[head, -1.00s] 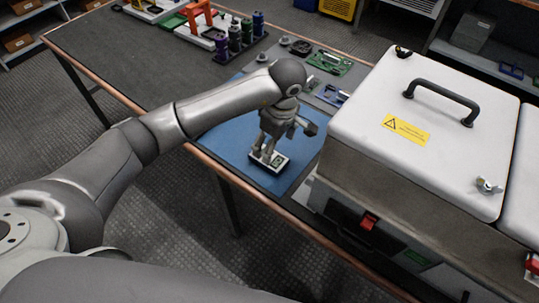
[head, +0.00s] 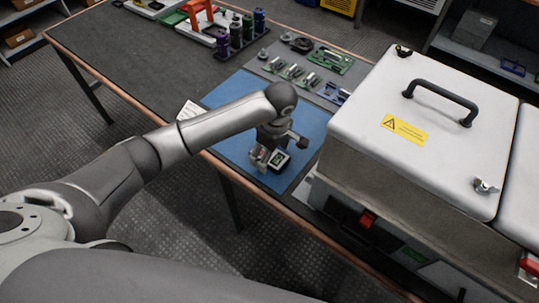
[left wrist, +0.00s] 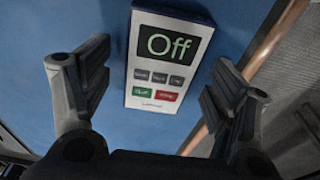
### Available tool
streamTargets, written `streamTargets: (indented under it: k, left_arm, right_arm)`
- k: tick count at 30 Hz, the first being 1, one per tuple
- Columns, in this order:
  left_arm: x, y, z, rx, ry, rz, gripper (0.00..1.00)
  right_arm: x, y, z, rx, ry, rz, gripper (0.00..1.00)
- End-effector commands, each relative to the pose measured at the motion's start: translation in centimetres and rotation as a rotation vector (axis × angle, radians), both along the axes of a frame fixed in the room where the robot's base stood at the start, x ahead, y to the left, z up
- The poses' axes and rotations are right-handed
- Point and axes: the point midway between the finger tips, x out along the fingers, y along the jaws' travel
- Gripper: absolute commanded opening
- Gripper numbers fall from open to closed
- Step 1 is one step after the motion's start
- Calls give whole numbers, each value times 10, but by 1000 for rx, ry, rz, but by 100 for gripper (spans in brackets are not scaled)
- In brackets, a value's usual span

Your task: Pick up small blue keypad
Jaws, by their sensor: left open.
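A small keypad with a pale face and blue edges (left wrist: 168,62) shows in the left wrist view. In the head view the keypad (head: 279,159) is on the blue mat (head: 225,95), partly hidden by my left gripper (head: 267,160). My left gripper is open; in the left wrist view its fingers (left wrist: 157,92) stand on either side of the keypad's lower part, with gaps on both sides. I cannot tell the exact height of the fingertips above the mat. My right gripper is not in view.
A large white-lidded cabinet (head: 415,125) with a black handle stands close right of the mat. Small electronic parts and a green board (head: 330,60) lie behind the mat. A white printed card (head: 189,110) lies at its left edge. The dark table left of it is mostly clear.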

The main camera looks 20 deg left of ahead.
Motion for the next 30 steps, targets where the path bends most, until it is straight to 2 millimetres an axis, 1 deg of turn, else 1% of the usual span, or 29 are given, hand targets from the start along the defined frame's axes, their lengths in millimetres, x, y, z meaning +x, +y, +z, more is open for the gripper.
streamTargets:
  k: [12,21,30]
  left_arm:
    - [0,0,-5,0,-1,-1,80]
    - [0,0,-4,0,0,0,80]
    - [0,0,-5,0,0,0,42]
  right_arm:
    - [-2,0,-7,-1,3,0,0]
    - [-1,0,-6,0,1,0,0]
    - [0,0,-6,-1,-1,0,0]
